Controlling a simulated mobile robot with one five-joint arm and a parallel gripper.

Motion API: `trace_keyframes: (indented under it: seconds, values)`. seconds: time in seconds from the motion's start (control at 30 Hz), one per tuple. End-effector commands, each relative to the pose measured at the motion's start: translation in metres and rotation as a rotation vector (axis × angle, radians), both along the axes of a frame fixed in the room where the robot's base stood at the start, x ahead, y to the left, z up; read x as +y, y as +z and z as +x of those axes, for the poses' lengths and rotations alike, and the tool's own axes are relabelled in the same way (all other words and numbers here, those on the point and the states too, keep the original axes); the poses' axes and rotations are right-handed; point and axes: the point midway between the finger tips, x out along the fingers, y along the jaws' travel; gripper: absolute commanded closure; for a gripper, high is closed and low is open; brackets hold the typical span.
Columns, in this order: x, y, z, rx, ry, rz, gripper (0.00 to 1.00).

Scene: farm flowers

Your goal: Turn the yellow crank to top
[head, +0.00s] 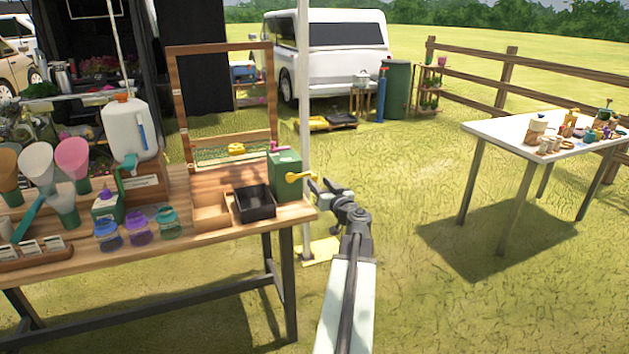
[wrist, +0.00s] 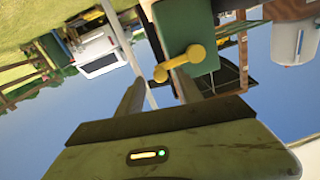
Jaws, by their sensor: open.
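The yellow crank (head: 300,176) sticks out from the right face of a green box (head: 284,164) at the right end of the wooden table. In the head view its arm points right, roughly level. The wrist view is turned over, with sky low in the picture; there the crank (wrist: 180,62) lies across the green box (wrist: 188,25), with a round knob at each end. My gripper (head: 325,184) is open and empty, just right of the crank and apart from it. In the wrist view its two fingers point toward the crank's knob end.
A black tray (head: 254,204) and a wooden tray (head: 211,213) sit by the box. A white pole (head: 304,110) stands close behind my gripper. A wooden frame (head: 178,105) rises behind the trays. Grass is open to the right, up to a white table (head: 490,130).

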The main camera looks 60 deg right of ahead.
Motion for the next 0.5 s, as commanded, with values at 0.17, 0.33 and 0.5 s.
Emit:
trace_keyframes:
  seconds: [0.17,0.33,0.5]
  values:
    - [-0.021,0.000,0.030,0.000,0.001,0.000,0.57]
    - [-0.025,0.000,0.037,0.000,-0.001,0.000,0.57]
    - [-0.025,0.000,0.037,0.000,-0.001,0.000,0.63]
